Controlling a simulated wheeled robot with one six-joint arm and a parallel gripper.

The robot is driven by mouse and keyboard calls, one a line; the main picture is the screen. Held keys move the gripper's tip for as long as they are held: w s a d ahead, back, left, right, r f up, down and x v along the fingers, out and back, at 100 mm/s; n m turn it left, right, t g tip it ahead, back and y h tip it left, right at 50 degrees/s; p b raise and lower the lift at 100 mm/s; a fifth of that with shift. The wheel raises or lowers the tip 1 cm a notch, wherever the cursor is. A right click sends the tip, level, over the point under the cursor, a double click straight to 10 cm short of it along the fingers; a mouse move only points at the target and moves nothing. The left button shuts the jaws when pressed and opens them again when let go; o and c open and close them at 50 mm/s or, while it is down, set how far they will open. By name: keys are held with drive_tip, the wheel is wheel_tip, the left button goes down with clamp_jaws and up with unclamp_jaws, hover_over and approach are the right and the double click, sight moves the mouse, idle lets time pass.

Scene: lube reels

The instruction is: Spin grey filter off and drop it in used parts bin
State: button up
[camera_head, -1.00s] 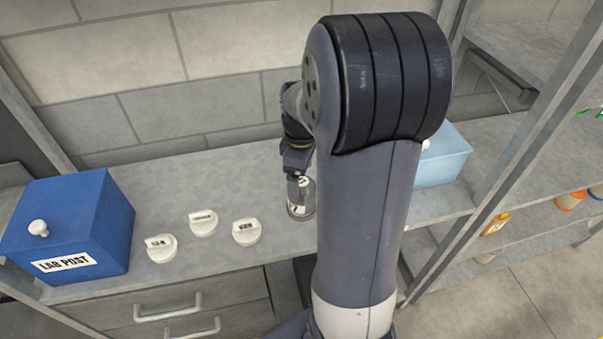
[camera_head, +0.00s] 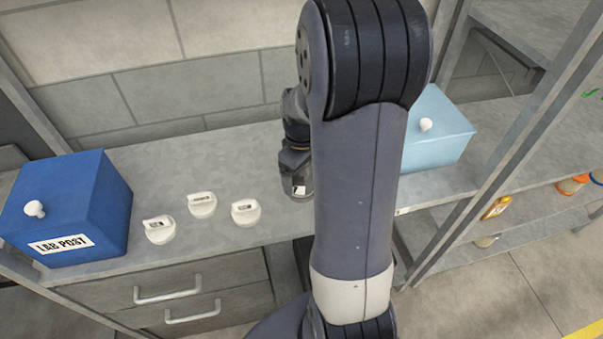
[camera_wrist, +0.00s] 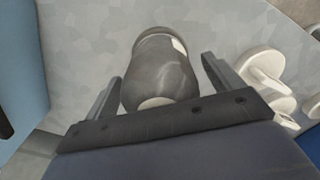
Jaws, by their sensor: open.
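A grey rounded canister with a white label (camera_wrist: 160,72) stands on the grey bench. It may be the grey filter, but I cannot be sure. In the head view only its lower part (camera_head: 301,190) shows below my gripper. My gripper (camera_wrist: 162,68) is open, with one finger on each side of the canister. I cannot tell whether either finger touches it. My arm hides part of the bench to its right in the head view. I cannot identify a used parts bin in these views.
Several white labelled caps, one of them nearest the canister (camera_head: 245,211), sit left of it. A dark blue LAB POST box (camera_head: 110,215) stands at the bench's left. A light blue box with a white knob (camera_head: 440,140) stands to the right. Shelves with small bottles are farther right.

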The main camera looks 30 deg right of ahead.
drive_tip(key=shift+f, duration=0.6)
drive_tip(key=shift+c, duration=0.5)
drive_tip(key=c, duration=1.1)
drive_tip(key=n, duration=0.3)
drive_tip(key=shift+c, duration=0.2)
drive_tip(key=shift+n, duration=1.1)
drive_tip(key=shift+n, duration=1.1)
drive_tip(key=n, duration=0.3)
drive_tip(key=shift+s+f, duration=0.1)
